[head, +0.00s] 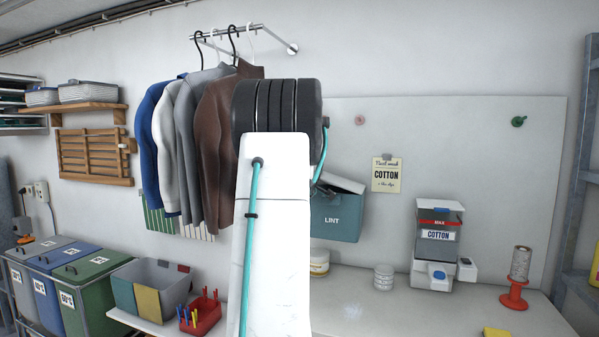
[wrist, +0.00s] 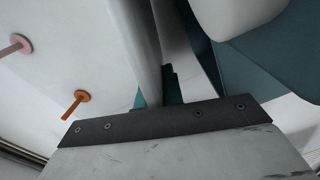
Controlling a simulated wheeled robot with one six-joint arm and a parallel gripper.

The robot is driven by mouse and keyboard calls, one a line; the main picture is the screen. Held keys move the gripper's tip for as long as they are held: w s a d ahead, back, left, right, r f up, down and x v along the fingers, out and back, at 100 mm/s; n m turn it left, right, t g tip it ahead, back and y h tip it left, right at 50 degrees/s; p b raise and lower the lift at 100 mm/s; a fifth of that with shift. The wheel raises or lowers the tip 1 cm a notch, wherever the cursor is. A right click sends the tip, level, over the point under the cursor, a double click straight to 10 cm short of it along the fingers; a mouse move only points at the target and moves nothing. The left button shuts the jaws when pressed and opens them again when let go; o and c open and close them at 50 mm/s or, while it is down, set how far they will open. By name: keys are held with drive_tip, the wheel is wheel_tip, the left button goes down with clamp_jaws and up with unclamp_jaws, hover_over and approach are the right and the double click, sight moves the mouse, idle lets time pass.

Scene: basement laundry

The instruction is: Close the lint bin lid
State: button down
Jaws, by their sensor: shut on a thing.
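The teal lint bin (head: 335,219), labelled LINT, is on the back wall, its left side hidden behind my arm in the head view. Its pale lid (head: 343,184) is tilted up, with a gap over the bin's front. The bin's teal body also shows at the right of the wrist view (wrist: 278,72). My gripper (wrist: 158,92) is shut on a thin pale panel, which appears to be the lid; the exact contact is partly hidden.
A counter (head: 400,312) runs below, carrying a white COTTON dispenser (head: 437,250), a jar (head: 383,277) and a red spool stand (head: 514,294). Hanging shirts (head: 215,140) are left of my arm. A pink peg (wrist: 15,45) and an orange peg (wrist: 76,102) stick out from the wall.

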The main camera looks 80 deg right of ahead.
drive_tip(key=shift+s+f, duration=0.15)
drive_tip(key=shift+f, duration=0.15)
drive_tip(key=c, duration=1.5)
unclamp_jaws()
drive_tip(key=shift+r, duration=0.1)
drive_tip(key=shift+w+a, duration=0.25)
drive_tip(key=shift+a, duration=1.7)
drive_tip(key=shift+w+a, duration=0.2)
drive_tip(key=shift+a, duration=1.7)
drive_tip(key=shift+a, duration=0.1)
drive_tip(key=a, duration=0.8)
drive_tip(key=shift+w+a, duration=0.35)
drive_tip(key=shift+a, duration=0.05)
